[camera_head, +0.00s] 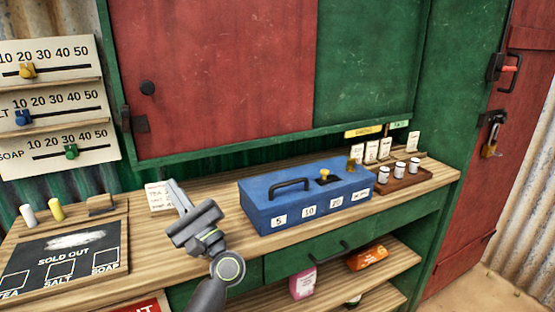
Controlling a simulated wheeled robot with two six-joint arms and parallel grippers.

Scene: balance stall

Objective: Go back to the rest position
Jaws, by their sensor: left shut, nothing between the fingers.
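My left gripper (178,197) is above the front of the wooden counter, left of the blue box. Its fingers are shut with nothing between them. It touches neither the box nor the board as far as I can see. My right gripper is not in this view.
A blue cash box (300,192) with a black handle stands mid-counter. A tray (405,182) with small white-topped jars is to its right. A black "SOLD OUT" board (62,262) lies at left. A slider panel (50,105) hangs behind. Bare counter (225,245) shows near my gripper.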

